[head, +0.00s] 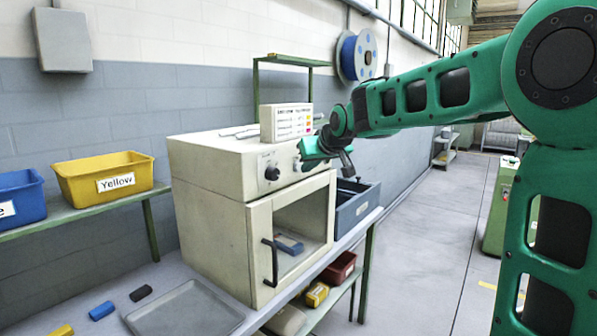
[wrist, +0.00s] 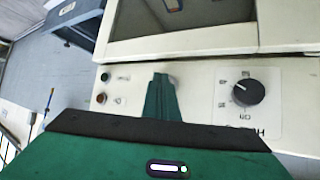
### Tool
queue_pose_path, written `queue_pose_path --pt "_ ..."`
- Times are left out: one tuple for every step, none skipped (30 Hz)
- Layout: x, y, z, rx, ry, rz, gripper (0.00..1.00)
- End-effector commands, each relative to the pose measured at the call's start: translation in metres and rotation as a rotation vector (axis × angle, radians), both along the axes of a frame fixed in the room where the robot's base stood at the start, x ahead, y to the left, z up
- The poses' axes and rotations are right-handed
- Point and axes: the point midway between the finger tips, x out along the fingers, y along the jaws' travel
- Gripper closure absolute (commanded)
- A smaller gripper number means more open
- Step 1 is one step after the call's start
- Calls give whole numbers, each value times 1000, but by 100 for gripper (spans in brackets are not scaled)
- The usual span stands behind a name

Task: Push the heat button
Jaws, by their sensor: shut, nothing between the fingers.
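The beige oven (head: 215,170) stands on the bench, its door with a window and dark handle (head: 270,262) at the front. Its control panel has a black dial (head: 272,173). In the wrist view the dial (wrist: 248,92) is at the right, and a green button (wrist: 105,77) and a red button (wrist: 101,98) are at the left. Small marks beside the buttons are too small to read. My gripper (head: 312,150) is at the panel, right of the dial; in the wrist view its green fingers (wrist: 163,98) are shut and empty, between the buttons and the dial. Contact cannot be told.
A yellow bin (head: 105,180) and a blue bin (head: 15,198) sit on the left shelf. A grey tray (head: 185,308) and small blocks lie on the bench in front. A blue-grey drawer box (head: 355,208) stands right of the oven. A white sign box (head: 285,122) stands on top.

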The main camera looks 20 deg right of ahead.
Motion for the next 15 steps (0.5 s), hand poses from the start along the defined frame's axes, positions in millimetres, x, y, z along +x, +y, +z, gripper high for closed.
queue_pose_path --pt "0 0 0 0 0 0 100" --pt "0 0 0 0 1 0 100" --pt "0 0 0 0 1 0 100" --pt "0 0 0 0 1 0 100" --pt "0 0 0 0 1 0 100" --pt "0 -1 0 -1 1 -1 100" --pt "-1 -1 0 -1 1 -1 100" --pt "-2 -2 0 -1 1 -1 100" --pt "-4 -3 0 -1 1 -2 100" --pt "-6 -5 0 -2 1 -3 100" --pt "-8 -6 0 -2 1 -3 100" --pt "-11 -8 0 -2 1 -2 100" --pt "-13 -10 0 -2 1 -2 100" --pt "-15 -11 0 -2 1 -3 100" --pt "-18 -13 0 -2 1 -2 100"
